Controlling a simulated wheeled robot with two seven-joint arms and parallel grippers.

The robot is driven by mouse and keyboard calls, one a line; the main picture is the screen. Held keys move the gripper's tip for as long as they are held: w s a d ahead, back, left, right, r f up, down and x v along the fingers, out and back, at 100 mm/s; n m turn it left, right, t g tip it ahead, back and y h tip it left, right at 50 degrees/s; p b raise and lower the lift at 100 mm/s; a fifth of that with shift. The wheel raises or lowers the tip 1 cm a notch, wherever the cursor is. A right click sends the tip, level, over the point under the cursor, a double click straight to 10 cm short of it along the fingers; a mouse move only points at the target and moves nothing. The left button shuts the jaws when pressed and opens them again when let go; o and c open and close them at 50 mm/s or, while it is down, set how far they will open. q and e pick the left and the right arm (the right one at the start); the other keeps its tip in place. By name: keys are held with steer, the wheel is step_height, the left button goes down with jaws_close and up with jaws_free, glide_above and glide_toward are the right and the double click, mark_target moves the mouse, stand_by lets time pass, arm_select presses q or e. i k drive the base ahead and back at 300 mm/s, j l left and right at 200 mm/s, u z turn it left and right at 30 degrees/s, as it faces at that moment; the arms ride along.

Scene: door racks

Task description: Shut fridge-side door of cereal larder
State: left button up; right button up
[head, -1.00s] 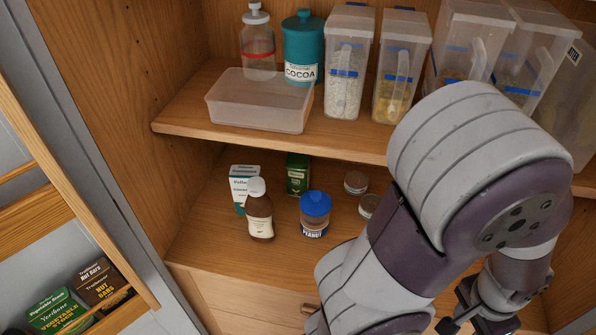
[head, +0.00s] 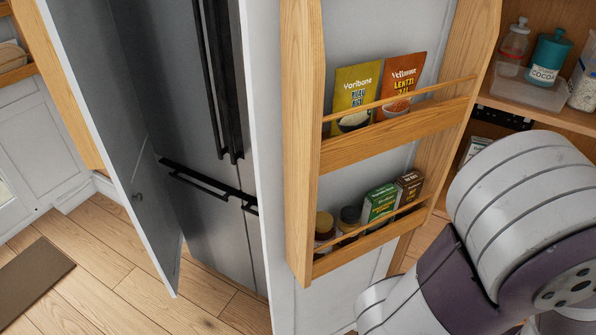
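The larder door (head: 302,130) stands open in the middle of the head view, its inner face towards me. A wooden rack on it holds a yellow packet (head: 355,97) and an orange packet (head: 401,88) above, and jars and small boxes (head: 381,203) below. The larder interior (head: 545,115) shows at the right, partly hidden by my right arm. My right gripper is not visible; only its arm links show at lower right. My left gripper is not in view.
A steel fridge (head: 205,120) with dark handles stands left of the larder door. Another grey door (head: 120,150) stands open in front of it. Wooden floor (head: 105,265) is clear at lower left, with a brown mat (head: 28,290).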

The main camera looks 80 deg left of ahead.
mark_target(292, 50)
steer(key=k+j+u, duration=0.25)
steer(key=k+j, duration=0.85)
steer(key=k, duration=0.15)
steer(key=k+j+u, duration=0.15)
steer(key=j, duration=1.55)
steer(key=i, duration=0.1)
